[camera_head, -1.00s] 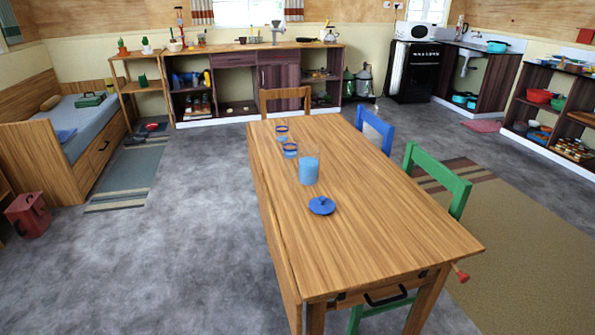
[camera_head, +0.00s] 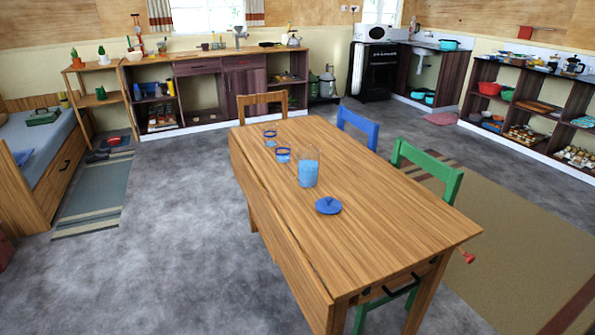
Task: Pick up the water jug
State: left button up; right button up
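The water jug (camera_head: 308,168) looks like a clear vessel with blue water in it. It stands upright on the wooden table (camera_head: 370,225), left of the table's middle. A round blue lid (camera_head: 328,205) with a small knob lies flat on the table in front of the jug, apart from it. Two clear glasses with blue bands, one nearer (camera_head: 283,155) and one farther (camera_head: 270,138), stand behind the jug to its left. Neither of my grippers is in view.
A wooden chair (camera_head: 263,97) stands at the table's far end. A blue chair (camera_head: 357,124) and a green chair (camera_head: 428,170) stand along its right side. Grey floor (camera_head: 160,240) left of the table is clear. A bed (camera_head: 40,165) is at far left, shelves (camera_head: 520,110) at right.

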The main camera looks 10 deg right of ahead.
aim_at(307, 156)
jog(key=i+j+z, duration=0.1)
jog(key=i+j, duration=0.15)
jog(key=j, duration=0.15)
jog(key=i+j+z, duration=0.1)
jog(key=j, duration=0.3)
jog(key=i+j, duration=0.2)
jog(key=i, duration=0.15)
jog(key=i+j, duration=0.2)
jog(key=i, duration=0.15)
jog(key=i+l+z, duration=0.05)
